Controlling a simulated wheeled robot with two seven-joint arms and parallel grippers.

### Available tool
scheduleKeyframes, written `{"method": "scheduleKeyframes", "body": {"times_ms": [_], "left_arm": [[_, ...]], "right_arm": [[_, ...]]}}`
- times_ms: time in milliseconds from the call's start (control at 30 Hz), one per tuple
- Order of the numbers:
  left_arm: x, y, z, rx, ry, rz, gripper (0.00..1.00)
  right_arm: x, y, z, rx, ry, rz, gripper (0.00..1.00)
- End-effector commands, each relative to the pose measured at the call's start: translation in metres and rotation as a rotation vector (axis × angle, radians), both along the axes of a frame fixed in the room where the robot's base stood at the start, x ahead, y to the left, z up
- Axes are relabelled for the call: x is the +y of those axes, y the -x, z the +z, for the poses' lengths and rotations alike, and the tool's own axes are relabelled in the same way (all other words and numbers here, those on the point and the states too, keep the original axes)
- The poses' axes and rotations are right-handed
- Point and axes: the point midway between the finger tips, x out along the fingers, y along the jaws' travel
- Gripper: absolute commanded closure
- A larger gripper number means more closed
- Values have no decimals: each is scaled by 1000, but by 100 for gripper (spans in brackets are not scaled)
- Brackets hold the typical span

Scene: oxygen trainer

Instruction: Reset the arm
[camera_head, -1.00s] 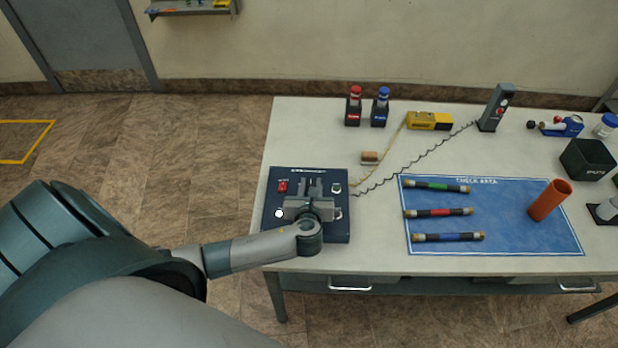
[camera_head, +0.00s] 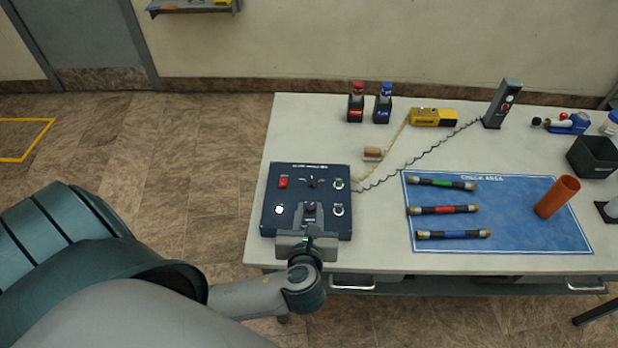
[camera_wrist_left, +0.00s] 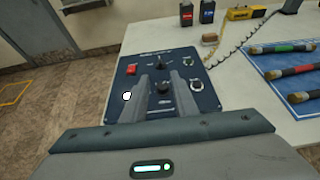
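My left gripper (camera_head: 307,226) is over the near edge of the dark blue control panel (camera_head: 270,210) at the table's left end. In the left wrist view its two fingers (camera_wrist_left: 163,90) stand apart, with a dark knob on the panel showing between them and nothing visibly held. The panel carries a red switch (camera_head: 283,182), a dark upper knob (camera_head: 312,182), a round white light (camera_head: 278,210) and two round fittings on its right side. Whether the fingers touch the panel cannot be told. My right gripper is not in view.
Right of the panel, a blue check-area mat (camera_head: 520,240) holds several banded rods and an orange tube (camera_head: 557,197). Behind are a red-capped bottle (camera_head: 356,102), a blue-capped bottle (camera_head: 383,103), a yellow device (camera_head: 433,117) and a grey upright unit (camera_head: 502,104). Cords cross the table.

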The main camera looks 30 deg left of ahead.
Motion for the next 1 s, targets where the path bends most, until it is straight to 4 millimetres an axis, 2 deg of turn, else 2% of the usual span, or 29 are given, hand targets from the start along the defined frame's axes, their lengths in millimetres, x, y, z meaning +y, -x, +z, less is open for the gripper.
{"method": "scheduleKeyframes", "body": {"times_ms": [200, 767, 867, 1000], "left_arm": [[-4, 8, 5, 0, -1, 2, 74], [-5, 9, 4, -1, 3, 3, 74], [-5, 10, 2, -3, 31, 16, 74], [-5, 19, -7, -11, 156, 75, 74]], "right_arm": [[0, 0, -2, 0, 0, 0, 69], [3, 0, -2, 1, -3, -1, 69], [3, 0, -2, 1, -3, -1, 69], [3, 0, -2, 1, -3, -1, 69]]}}
